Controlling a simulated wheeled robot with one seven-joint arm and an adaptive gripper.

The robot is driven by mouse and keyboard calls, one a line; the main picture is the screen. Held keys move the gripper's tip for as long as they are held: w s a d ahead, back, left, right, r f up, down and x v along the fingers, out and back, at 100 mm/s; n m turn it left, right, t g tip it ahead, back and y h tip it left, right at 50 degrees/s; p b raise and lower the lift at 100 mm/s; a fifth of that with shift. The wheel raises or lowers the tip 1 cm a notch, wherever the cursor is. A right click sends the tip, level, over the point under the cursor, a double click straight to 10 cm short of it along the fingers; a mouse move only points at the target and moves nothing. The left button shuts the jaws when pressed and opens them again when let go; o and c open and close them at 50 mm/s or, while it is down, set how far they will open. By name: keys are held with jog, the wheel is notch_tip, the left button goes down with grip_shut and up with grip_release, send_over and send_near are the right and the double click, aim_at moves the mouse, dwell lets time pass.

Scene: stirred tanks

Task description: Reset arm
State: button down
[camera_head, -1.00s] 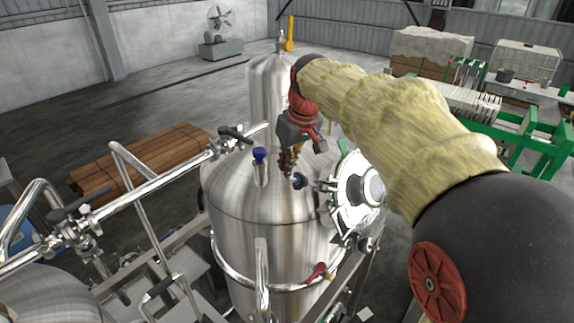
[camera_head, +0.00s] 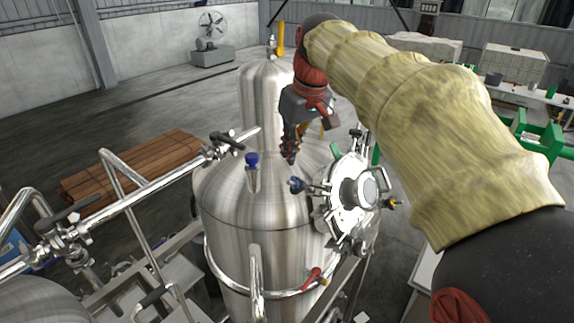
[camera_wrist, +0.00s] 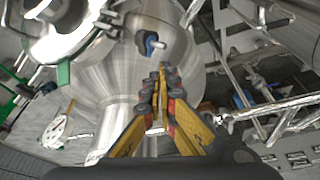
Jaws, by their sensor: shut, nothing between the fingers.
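My gripper (camera_head: 290,158) hangs pointing down in front of the dome top of the steel tank (camera_head: 250,200) in the head view. Its fingers are together and hold nothing. In the wrist view my gripper's yellow and red fingers (camera_wrist: 166,72) converge in front of the shiny tank top (camera_wrist: 120,85). I cannot tell how far the fingertips are from the metal. My arm, in a pale yellow sleeve, reaches in from the right side of the head view.
A round hatch (camera_head: 352,192) with clamp knobs sits right of my gripper. A blue-capped fitting (camera_head: 252,165) stands to its left. A steel pipe with valves (camera_head: 150,190) crosses at left. A second tall tank (camera_head: 265,95) rises behind. Stacked planks (camera_head: 130,165) lie on open floor.

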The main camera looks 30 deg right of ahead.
jog(key=shift+v, duration=2.25)
jog(key=s+a+f+b, duration=0.4)
jog(key=f+b, duration=0.5)
jog(key=f, duration=0.7)
jog(key=s+a+f+t+b, duration=0.1)
jog(key=s+a+f+b, duration=0.3)
jog(key=f, duration=1.2)
jog(key=s+a+f+m+t+b, duration=0.1)
jog(key=s+a+f+b, duration=0.4)
jog(key=s+f+b, duration=0.6)
notch_tip(320, 180, down, 5)
jog(key=b, duration=0.4)
jog(key=shift+f, duration=0.25)
jog(key=shift+s, duration=0.1)
